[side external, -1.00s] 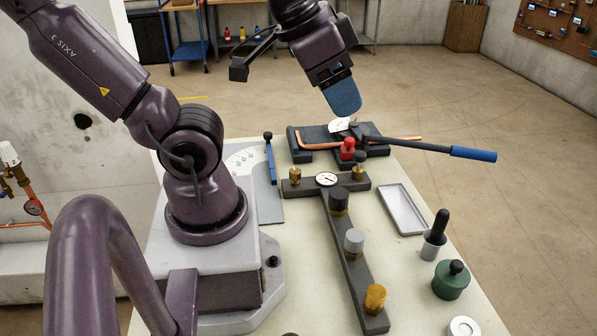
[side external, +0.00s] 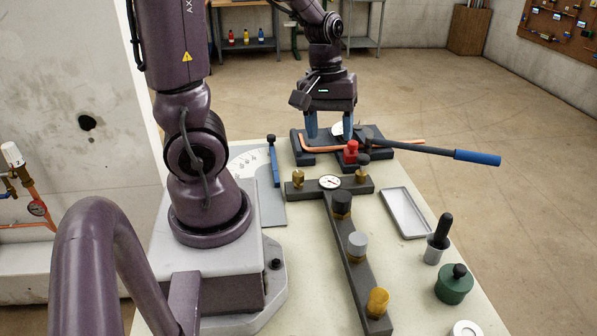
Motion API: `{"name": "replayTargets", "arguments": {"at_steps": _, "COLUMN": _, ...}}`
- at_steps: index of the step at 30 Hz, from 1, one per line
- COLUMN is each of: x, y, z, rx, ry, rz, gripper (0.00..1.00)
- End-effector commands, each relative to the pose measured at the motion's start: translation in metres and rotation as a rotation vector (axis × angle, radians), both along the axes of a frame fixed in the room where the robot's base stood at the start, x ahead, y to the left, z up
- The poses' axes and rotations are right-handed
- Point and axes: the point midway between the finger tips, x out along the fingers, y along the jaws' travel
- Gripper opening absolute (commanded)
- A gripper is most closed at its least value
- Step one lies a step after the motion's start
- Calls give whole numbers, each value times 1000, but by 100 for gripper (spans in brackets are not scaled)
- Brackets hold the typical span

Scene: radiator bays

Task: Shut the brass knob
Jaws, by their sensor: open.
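The brass knob (side external: 378,301) is the yellow, ribbed cap at the near end of a dark manifold bar (side external: 365,286). A grey-topped knob (side external: 357,244) and a black-topped knob (side external: 341,204) stand farther along the same bar. My gripper (side external: 330,130) points down with its two blue fingers apart and nothing seen between them. It is at the far end of the bench, over or near the pipe bender, well away from the brass knob. How high it is above the bender is hard to tell.
A pipe bender (side external: 303,157) with a copper pipe and a blue-handled lever (side external: 476,158) lies at the back. A dial gauge (side external: 330,182) and a red knob (side external: 351,152) stand nearby. A grey tray (side external: 405,213), a black-handled tool (side external: 440,231) and a green pot (side external: 454,286) sit right.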

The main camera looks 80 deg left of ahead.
Motion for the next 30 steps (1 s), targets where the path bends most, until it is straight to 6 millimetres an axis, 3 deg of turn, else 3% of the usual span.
{"name": "replayTargets", "arguments": {"at_steps": 3, "x": -18, "y": 49, "z": -36, "rx": -11, "ry": 135, "rz": 543, "gripper": 57}}
{"name": "replayTargets", "arguments": {"at_steps": 6, "x": -36, "y": 87, "z": -55, "rx": 26, "ry": 193, "rz": 1001, "gripper": 57}}
{"name": "replayTargets", "arguments": {"at_steps": 9, "x": -45, "y": 110, "z": -60, "rx": 55, "ry": 186, "rz": 1345, "gripper": 57}}
{"name": "replayTargets", "arguments": {"at_steps": 12, "x": -43, "y": 120, "z": -56, "rx": 46, "ry": 146, "rz": 1561, "gripper": 57}}
{"name": "replayTargets", "arguments": {"at_steps": 20, "x": -41, "y": 122, "z": -62, "rx": 33, "ry": 133, "rz": 1729, "gripper": 57}}
{"name": "replayTargets", "arguments": {"at_steps": 30, "x": -42, "y": 123, "z": -121, "rx": 35, "ry": 140, "rz": 1727, "gripper": 57}}
